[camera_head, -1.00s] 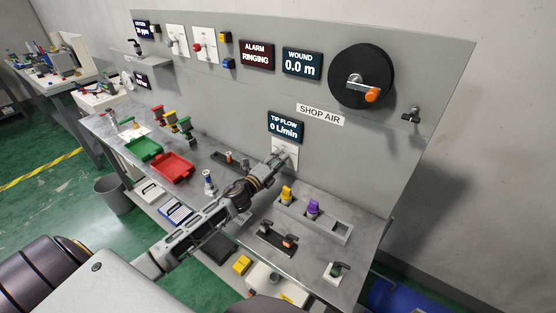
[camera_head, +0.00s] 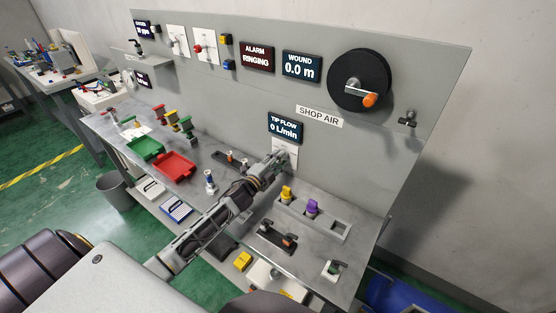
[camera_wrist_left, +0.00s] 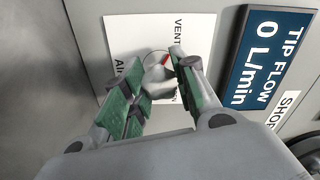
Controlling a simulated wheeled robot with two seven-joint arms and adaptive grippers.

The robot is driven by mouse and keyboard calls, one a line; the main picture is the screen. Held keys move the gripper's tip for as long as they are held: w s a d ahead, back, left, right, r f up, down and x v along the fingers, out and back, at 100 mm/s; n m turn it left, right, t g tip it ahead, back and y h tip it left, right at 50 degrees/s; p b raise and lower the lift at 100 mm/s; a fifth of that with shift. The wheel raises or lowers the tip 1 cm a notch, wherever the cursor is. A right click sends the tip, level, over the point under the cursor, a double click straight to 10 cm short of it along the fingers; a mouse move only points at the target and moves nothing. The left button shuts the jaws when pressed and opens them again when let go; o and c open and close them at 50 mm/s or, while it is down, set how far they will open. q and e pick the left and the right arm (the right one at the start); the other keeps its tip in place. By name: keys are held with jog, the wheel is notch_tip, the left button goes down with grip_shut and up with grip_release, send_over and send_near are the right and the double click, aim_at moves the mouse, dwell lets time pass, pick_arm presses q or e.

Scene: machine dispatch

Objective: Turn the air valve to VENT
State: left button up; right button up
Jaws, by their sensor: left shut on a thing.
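The air valve is a white plate (camera_head: 290,155) low on the grey back panel, under the TIP FLOW display, which reads 0 L/min. In the left wrist view the plate (camera_wrist_left: 118,35) shows the word VENT and a partly hidden "Air" label. A grey knob (camera_wrist_left: 160,76) with a red mark sits on it. My left gripper (camera_head: 279,158) is at the plate. In the left wrist view its green-padded fingers (camera_wrist_left: 156,84) are on either side of the knob, shut on it. The fingers hide part of the plate's lettering. My right gripper is not in view.
The bench below holds a green tray (camera_head: 143,148), a red tray (camera_head: 176,167), a yellow plug (camera_head: 287,192) and a purple plug (camera_head: 312,207). A black reel (camera_head: 361,79) with an orange-tipped crank is on the panel's right. The ALARM display (camera_head: 256,56) reads RINGING.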

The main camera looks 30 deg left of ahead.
pick_arm(q)
jog(key=o, duration=1.1)
jog(key=shift+c, duration=0.2)
jog(key=shift+s+f, duration=0.1)
jog(key=shift+s, duration=0.1)
jog(key=shift+s+a, duration=0.3)
jog(key=shift+s, duration=1.6)
jog(key=shift+s+a, duration=0.25)
jog(key=shift+s, duration=1.7)
jog(key=shift+s+a, duration=0.3)
jog(key=shift+s, duration=1.6)
